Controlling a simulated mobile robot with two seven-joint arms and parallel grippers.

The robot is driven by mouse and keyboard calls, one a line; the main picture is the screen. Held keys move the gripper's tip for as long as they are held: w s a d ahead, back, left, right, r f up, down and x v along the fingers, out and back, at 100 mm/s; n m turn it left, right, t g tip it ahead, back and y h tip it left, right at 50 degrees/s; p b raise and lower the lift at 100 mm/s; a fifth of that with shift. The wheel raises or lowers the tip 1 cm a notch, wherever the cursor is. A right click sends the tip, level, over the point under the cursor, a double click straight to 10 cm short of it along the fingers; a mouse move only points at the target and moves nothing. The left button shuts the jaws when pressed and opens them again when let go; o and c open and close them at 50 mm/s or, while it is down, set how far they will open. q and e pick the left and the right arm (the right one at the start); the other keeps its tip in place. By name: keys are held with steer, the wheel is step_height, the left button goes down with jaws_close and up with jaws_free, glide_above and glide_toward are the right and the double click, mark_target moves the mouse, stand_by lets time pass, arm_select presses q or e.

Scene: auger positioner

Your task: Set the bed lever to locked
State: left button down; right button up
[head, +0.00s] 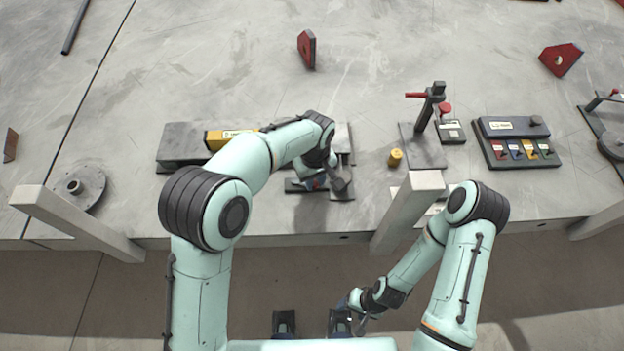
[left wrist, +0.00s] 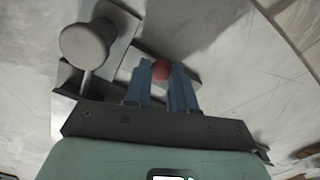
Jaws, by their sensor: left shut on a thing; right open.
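My left gripper (head: 313,184) is at the near edge of the table, beside a dark machine part with a grey round knob (head: 341,182). In the left wrist view its blue fingers are closed about a red ball knob (left wrist: 160,70), which looks like the end of the bed lever. The lever's shaft, pivot and any locked marking are hidden, so its position cannot be told. The grey round knob (left wrist: 85,45) on its stem stands left of the fingers. My right gripper (head: 354,316) is open and empty, low in front of the table.
A long dark bed (head: 180,148) with a yellow block (head: 216,139) lies behind my left arm. To the right stand a post with a red handle (head: 428,105), a yellow cylinder (head: 395,158) and a button box (head: 515,145). The far table is mostly clear.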

mark_target(315, 183)
arm_select(q)
steer(key=shift+w, duration=0.15)
stand_by(0.4)
steer(key=c, duration=0.9)
jaws_free()
steer(key=shift+c, duration=0.2)
steer(key=shift+r, duration=0.1)
step_height(315, 183, up, 13)
steer(key=p, duration=0.1)
steer(key=shift+r, duration=0.15)
arm_select(e)
steer(key=shift+w+r, duration=0.5)
steer(key=shift+r, duration=0.4)
